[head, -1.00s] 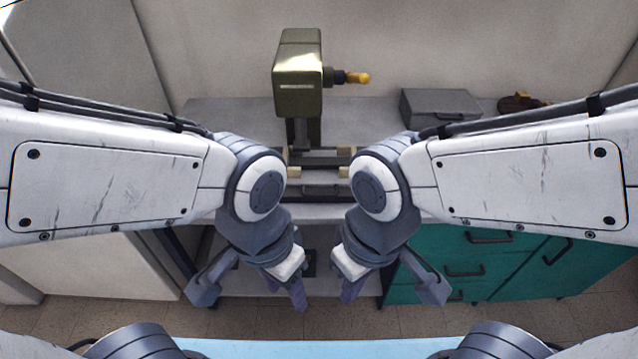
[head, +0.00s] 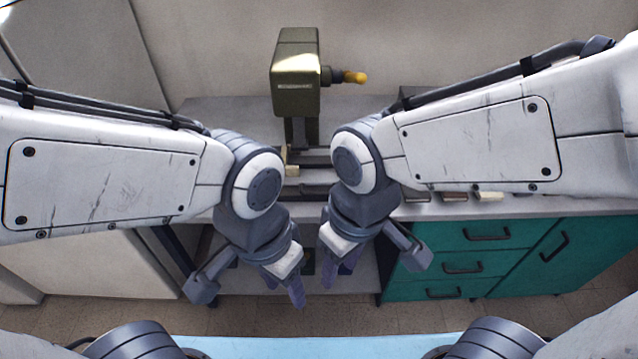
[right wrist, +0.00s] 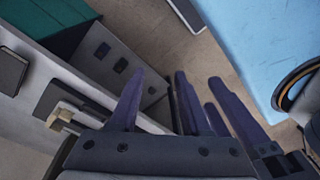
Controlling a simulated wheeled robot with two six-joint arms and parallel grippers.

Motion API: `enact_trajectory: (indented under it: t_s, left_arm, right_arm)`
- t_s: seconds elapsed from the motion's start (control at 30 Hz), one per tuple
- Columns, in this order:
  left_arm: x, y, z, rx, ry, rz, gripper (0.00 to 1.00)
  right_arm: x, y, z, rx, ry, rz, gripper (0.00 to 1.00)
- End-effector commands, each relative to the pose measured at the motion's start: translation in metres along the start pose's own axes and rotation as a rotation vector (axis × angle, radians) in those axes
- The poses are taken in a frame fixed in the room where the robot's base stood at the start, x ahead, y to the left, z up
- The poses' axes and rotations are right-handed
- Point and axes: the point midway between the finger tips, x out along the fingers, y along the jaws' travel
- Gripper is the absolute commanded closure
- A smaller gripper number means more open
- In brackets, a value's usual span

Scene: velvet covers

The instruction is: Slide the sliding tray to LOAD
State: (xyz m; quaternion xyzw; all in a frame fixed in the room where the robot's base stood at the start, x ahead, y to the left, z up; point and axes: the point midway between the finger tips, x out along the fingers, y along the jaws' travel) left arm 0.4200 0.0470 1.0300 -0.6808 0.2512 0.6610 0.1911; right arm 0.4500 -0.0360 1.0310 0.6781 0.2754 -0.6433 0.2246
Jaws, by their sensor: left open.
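The sliding tray (head: 318,188) sits on rails under the olive press (head: 296,75), on the grey bench. My forearms and wrists cover much of it in the head view, and any LOAD marking cannot be made out. My left gripper (head: 296,288) is open and empty, pointing down in front of the bench, below the tray. My right gripper (head: 337,275) hangs close beside it, apart from the tray. In the right wrist view the right gripper (right wrist: 157,95) shows its fingers spread with nothing between them. The left gripper's fingers show beside it there.
The press has an orange-tipped handle (head: 355,77) at its right. Teal drawers (head: 470,262) stand under the bench on the right, with small blocks (head: 455,196) along the bench edge above. A pale cabinet (head: 95,265) stands at the left. The floor in front is clear.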

Motion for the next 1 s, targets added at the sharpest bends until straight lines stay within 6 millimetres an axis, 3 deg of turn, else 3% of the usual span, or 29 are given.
enact_trajectory:
  t_s: [0.17,0.3,0.43,0.63,0.87,1.0]
  left_arm:
    - [-0.027,0.002,-0.002,0.0,0.0,0.0,0.5]
    - [-0.044,0.003,-0.002,0.0,0.0,0.0,0.5]
    - [-0.057,0.004,-0.003,0.0,0.0,0.0,0.5]
    - [-0.066,0.005,-0.004,0.0,0.0,0.0,0.5]
    - [-0.069,0.005,-0.004,0.0,0.0,0.0,0.5]
    - [-0.074,0.005,-0.004,0.0,0.0,0.0,0.5]
  right_arm:
    - [-0.008,0.043,-0.086,-0.238,0.011,0.053,0.53]
    - [0.008,0.09,-0.15,-0.46,0.013,0.101,0.53]
    - [0.032,0.134,-0.192,-0.648,0.006,0.141,0.53]
    - [0.063,0.177,-0.223,-0.829,-0.007,0.177,0.53]
    - [0.082,0.188,-0.228,-0.874,-0.012,0.184,0.53]
    - [0.105,0.191,-0.229,-0.873,-0.014,0.182,0.53]
